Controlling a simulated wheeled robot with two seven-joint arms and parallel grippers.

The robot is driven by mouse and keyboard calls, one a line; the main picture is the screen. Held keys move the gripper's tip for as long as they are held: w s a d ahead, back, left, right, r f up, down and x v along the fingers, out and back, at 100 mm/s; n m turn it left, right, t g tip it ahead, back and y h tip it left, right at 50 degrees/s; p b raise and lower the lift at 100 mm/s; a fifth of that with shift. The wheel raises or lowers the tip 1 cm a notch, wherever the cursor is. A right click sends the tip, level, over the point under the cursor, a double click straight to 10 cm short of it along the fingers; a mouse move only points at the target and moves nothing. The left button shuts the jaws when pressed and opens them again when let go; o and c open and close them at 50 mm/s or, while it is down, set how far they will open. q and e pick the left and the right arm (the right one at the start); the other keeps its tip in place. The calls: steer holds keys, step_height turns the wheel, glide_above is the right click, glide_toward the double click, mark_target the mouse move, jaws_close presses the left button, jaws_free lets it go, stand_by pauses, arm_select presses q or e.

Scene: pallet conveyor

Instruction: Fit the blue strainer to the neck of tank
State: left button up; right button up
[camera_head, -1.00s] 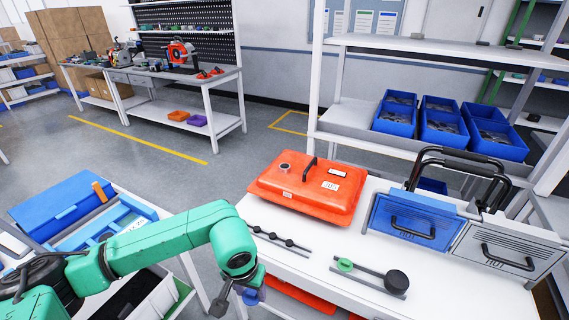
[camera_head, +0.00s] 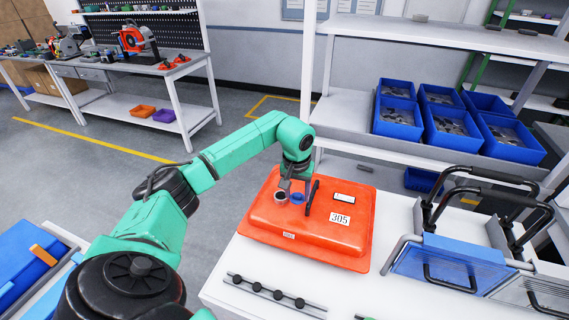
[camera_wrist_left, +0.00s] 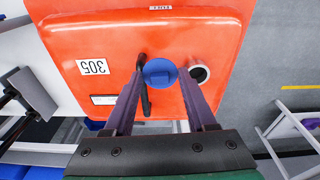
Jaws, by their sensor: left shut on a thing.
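The orange-red tank (camera_head: 330,235) marked 305 lies on the white table, with a dark handle (camera_head: 312,197) on top. Its open neck (camera_head: 280,195) is a pale ring with a dark hole, also seen in the wrist view (camera_wrist_left: 200,73). My left gripper (camera_head: 291,186) is shut on the round blue strainer (camera_head: 297,198) and points down over the tank. In the wrist view the strainer (camera_wrist_left: 160,72) is between the fingertips, beside the neck and not over it, on the handle's side. Its exact height above the tank is unclear. My right gripper is out of view.
A dark rod with several knobs (camera_head: 275,294) lies on the white table (camera_head: 228,280) in front of the tank. A blue case with black handles (camera_head: 440,258) stands to the right. Blue bins (camera_head: 398,118) stand on the shelf behind.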

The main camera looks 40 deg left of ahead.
arm_select(q)
steer(key=w+a+r+n, duration=0.2)
steer(key=a, duration=0.6)
step_height(320, 180, down, 5)
steer(key=b, duration=0.3)
steer(key=shift+s+d+f, duration=0.1)
steer(key=shift+f, duration=0.1)
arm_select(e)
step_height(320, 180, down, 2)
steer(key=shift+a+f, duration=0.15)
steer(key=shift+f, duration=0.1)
arm_select(q)
steer(key=shift+d+r, duration=0.1)
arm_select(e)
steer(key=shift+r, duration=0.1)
arm_select(q)
steer(key=shift+f, duration=0.2)
steer(key=shift+f+b, duration=0.5)
steer(key=shift+b, duration=0.05)
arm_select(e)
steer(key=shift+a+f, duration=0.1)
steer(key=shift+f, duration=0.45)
